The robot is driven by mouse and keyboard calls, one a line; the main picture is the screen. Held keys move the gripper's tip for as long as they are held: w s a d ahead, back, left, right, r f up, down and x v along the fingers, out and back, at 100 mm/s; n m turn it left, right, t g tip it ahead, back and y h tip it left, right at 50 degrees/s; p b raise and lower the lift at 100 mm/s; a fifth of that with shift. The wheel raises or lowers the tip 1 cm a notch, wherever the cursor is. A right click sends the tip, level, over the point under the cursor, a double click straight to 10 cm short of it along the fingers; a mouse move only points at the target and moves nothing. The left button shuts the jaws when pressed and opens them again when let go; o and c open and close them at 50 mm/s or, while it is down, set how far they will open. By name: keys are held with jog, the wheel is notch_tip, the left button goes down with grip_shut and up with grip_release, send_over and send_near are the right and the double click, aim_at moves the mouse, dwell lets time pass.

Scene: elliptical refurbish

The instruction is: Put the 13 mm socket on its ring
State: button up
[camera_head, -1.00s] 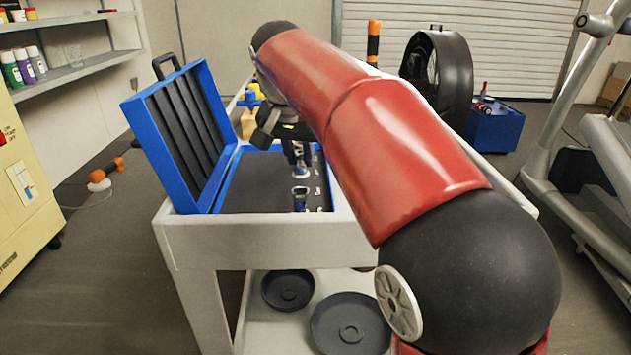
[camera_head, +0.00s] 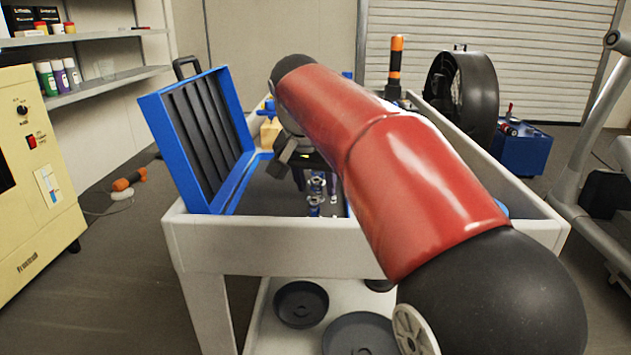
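A blue case (camera_head: 222,184) stands open on the cart, its lid upright on the left and its dark insert (camera_head: 265,195) lying flat. Several shiny metal sockets (camera_head: 315,209) show at the right part of the insert, too small to read any size; the 13 mm one and its ring cannot be told apart. My gripper (camera_head: 314,178) is low over that part of the case, at the end of my red arm. Metal shows right at its fingertips, but I cannot tell whether the fingers are shut on it. My arm hides the case's right side.
The grey cart (camera_head: 270,248) has raised rims around its top. Dark round dishes (camera_head: 301,304) lie on its lower shelf. A black-and-orange handle (camera_head: 396,65) and a black wheel-like ring (camera_head: 462,97) stand behind my arm. A cream machine (camera_head: 38,170) is at left.

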jog(key=p+v, duration=0.2)
jog(key=v, duration=1)
jog(key=shift+r+p, duration=0.2)
jog(key=shift+p, duration=0.15)
